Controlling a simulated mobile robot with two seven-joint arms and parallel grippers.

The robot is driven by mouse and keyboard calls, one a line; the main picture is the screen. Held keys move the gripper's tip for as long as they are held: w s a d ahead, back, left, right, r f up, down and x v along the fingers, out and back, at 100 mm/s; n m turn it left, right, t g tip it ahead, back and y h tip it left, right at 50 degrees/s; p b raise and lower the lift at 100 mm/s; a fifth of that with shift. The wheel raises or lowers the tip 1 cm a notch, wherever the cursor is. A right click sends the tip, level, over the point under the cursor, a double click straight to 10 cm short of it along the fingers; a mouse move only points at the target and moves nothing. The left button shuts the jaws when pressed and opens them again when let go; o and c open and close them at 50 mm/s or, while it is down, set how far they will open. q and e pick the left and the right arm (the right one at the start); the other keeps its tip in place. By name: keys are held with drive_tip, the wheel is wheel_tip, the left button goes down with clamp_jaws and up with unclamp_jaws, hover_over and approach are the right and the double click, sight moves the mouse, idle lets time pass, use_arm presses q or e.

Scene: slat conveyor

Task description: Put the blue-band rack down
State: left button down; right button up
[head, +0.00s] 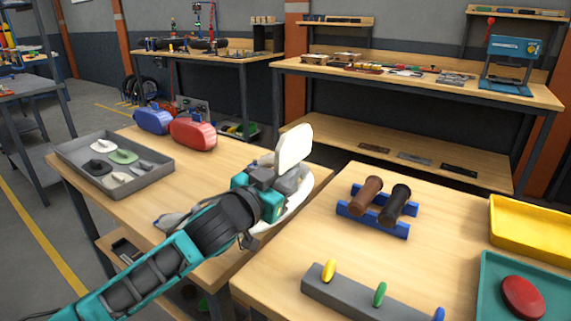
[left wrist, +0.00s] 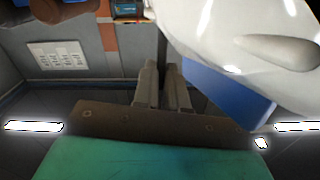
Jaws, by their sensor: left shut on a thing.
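My left gripper (head: 285,180) is over the gap between the two wooden tables, shut on what appears to be the blue-band rack. In the head view, white parts of it show: an upright flat piece (head: 295,148) above the gripper and a rounded part (head: 302,190) beside it. In the left wrist view, a glossy white body (left wrist: 250,40) and a blue panel (left wrist: 228,88) lie right of the nearly closed fingers (left wrist: 160,85). The grip itself is largely hidden. My right gripper is not in view.
The left table holds a grey tray (head: 150,186), a red case (head: 193,134) and a blue case (head: 153,119). The right table holds a blue cradle (head: 370,226) with two rollers, a grey peg bar (head: 350,292), a yellow tray (head: 530,240) and a teal tray (head: 500,266).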

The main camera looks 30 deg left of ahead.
use_arm(q)
drive_tip(key=shift+f, duration=0.15)
drive_tip(key=c, duration=1.6)
unclamp_jaws()
drive_tip(key=shift+f, duration=0.3)
drive_tip(key=o, duration=0.4)
drive_tip(key=shift+s, duration=0.15)
drive_tip(key=s+a, duration=0.1)
drive_tip(key=s, duration=1)
drive_tip(key=shift+s+a, duration=0.35)
